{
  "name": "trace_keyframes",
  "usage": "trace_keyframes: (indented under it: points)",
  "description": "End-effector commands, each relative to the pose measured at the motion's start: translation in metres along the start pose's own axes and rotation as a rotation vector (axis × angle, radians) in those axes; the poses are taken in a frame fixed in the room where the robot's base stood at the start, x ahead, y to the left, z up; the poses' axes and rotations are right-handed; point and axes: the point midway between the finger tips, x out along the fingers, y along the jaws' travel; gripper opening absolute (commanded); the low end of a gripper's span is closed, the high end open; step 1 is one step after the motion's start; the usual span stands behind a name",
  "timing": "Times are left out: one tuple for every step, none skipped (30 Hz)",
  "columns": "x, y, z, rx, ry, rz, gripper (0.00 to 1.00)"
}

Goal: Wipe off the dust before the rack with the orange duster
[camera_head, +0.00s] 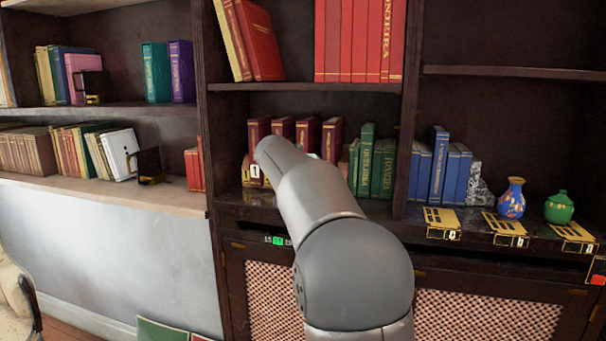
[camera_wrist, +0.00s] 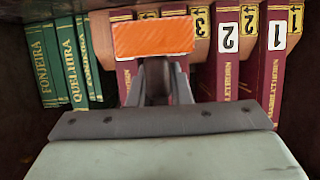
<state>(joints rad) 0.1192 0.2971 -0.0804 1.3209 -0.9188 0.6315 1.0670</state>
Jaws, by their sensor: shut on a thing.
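The orange duster (camera_wrist: 153,38) shows in the wrist view as an orange block between pale edges. My gripper (camera_wrist: 156,68) is shut on it. The duster is in front of red books (camera_wrist: 270,70) and covers part of them. In the head view my arm hides the gripper and duster. The red books (camera_head: 332,138) stand in the middle compartment there, with yellow numbered pieces (camera_head: 247,180) at their base that look like a rack. Numbered pieces also show in the wrist view (camera_wrist: 229,36). I cannot make out any dust; the arm covers much of the shelf front.
Green books (camera_head: 384,168) stand right of the red ones. Past an upright divider are blue books (camera_head: 437,165), a blue vase (camera_head: 512,198) and a green pot (camera_head: 559,207), with yellow numbered plates (camera_head: 505,228) along the front edge. A shelf board (camera_head: 305,87) lies above.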

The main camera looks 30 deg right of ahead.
Motion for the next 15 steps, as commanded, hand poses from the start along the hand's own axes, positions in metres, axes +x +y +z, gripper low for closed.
trace_keyframes:
  points:
    - [-0.003,0.000,-0.008,0.000,0.001,0.000,0.00]
    - [-0.004,0.000,-0.010,-0.001,0.001,0.000,0.00]
    - [-0.005,0.000,-0.013,-0.001,0.001,0.000,0.00]
    - [-0.006,0.000,-0.015,0.000,0.000,0.000,0.00]
    - [-0.007,0.000,-0.018,0.000,0.000,0.000,0.00]
    - [-0.009,0.000,-0.020,0.001,0.000,0.000,0.00]
    - [-0.009,0.000,-0.022,0.001,0.001,0.000,0.00]
    - [-0.010,0.000,-0.024,0.000,0.001,0.000,0.00]
    - [-0.011,0.000,-0.025,0.000,0.001,-0.001,0.00]
    - [-0.011,0.000,-0.026,-0.001,0.001,-0.001,0.00]
    - [-0.011,0.000,-0.027,-0.001,0.001,-0.001,0.00]
    - [-0.011,0.000,-0.027,-0.001,0.001,-0.001,0.00]
    - [-0.011,0.000,-0.028,-0.001,0.001,-0.001,0.00]
    - [-0.012,0.000,-0.028,-0.001,0.001,-0.001,0.00]
    - [-0.012,0.000,-0.028,-0.001,0.001,-0.001,0.00]
